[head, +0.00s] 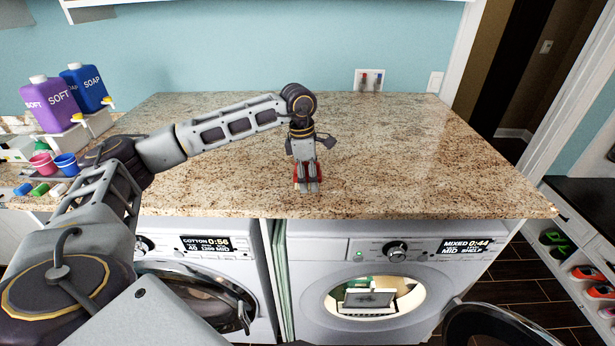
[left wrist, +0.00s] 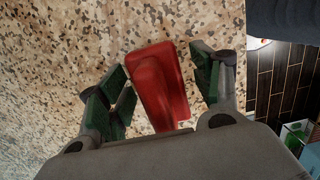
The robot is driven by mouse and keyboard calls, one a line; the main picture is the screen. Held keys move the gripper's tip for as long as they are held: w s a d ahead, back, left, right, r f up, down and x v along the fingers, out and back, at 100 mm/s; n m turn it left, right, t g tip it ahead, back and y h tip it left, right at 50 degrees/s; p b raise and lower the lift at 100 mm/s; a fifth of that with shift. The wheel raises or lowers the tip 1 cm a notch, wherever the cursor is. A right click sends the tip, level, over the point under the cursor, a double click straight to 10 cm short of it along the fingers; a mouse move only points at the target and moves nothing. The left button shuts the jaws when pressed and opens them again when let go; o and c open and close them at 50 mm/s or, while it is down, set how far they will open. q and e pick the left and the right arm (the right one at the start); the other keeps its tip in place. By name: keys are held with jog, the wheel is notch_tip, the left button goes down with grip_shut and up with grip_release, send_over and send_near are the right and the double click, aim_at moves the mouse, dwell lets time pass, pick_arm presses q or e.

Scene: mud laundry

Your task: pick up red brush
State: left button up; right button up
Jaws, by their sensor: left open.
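The red brush (head: 296,176) lies on the speckled granite counter (head: 400,150) near its front edge. In the head view it is mostly hidden behind my left gripper (head: 307,183), which points down over it. In the left wrist view, the red brush (left wrist: 160,86) lies lengthwise between the two green-padded fingers of my left gripper (left wrist: 163,88). The fingers are spread, with a gap on each side of the brush. The gripper is open and empty. My right gripper is not in view.
The counter right of my gripper is clear. Two front-loading machines stand beneath the counter.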

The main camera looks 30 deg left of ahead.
pick_arm(q)
jog(key=c, duration=1.1)
jog(key=shift+r, duration=0.15)
jog(key=shift+r+b, duration=0.9)
jog(key=shift+r, duration=4)
jog(key=o, duration=0.4)
jog(key=c, duration=0.3)
